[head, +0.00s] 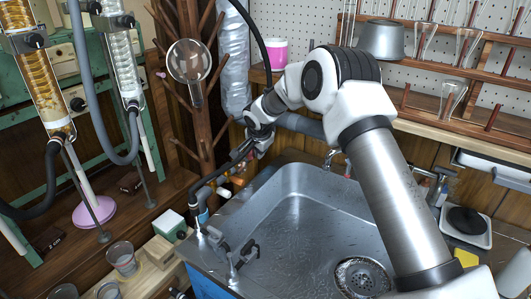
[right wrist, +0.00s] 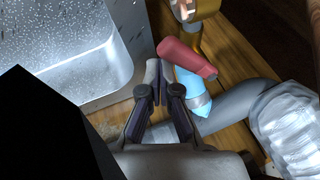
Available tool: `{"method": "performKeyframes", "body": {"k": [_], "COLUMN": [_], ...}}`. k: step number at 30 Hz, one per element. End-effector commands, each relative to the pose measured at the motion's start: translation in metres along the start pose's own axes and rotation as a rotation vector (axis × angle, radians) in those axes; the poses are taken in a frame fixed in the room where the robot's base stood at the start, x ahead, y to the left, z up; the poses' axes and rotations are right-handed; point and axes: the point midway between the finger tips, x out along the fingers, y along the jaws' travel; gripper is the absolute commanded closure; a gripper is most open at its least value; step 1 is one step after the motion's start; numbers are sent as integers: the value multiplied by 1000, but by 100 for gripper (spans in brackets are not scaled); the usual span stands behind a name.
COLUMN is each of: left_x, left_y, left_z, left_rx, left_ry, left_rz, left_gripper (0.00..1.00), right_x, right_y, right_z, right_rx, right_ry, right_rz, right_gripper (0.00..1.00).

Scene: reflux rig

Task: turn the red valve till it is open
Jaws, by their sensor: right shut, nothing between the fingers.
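The red valve handle (right wrist: 187,60) shows in the right wrist view as a rounded lever. It slants from the brass valve body (right wrist: 199,10) at the top toward the lower right. My right gripper (right wrist: 158,72) is shut and empty. Its fingertips are just left of the handle in that view; whether they touch it I cannot tell. In the head view my right gripper (head: 260,146) is behind the sink's far left corner, and the handle there is too small and covered to make out surely. My left gripper is not in view.
A light blue hose fitting (right wrist: 190,92) and grey hose (right wrist: 237,103) lie close beside the handle. The metal sink (head: 310,215) is below my right arm. A wooden peg stand (head: 205,125) and foil-wrapped duct (head: 235,60) rise near the gripper.

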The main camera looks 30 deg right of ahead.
Motion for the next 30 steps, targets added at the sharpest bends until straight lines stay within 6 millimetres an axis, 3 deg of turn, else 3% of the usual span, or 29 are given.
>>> {"method": "performKeyframes", "body": {"k": [7,19,30], "left_x": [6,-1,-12], "left_y": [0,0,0], "left_z": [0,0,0], "left_rx": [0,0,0], "left_ry": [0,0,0], "left_rz": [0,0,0], "left_gripper": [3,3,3], "right_x": [-2,-1,-24], "right_y": [-11,-36,-39], "right_z": [17,37,24], "right_rx": [-2,-3,0], "right_ry": [1,1,1], "right_rz": [0,0,-1], "right_gripper": [100,100,100]}}
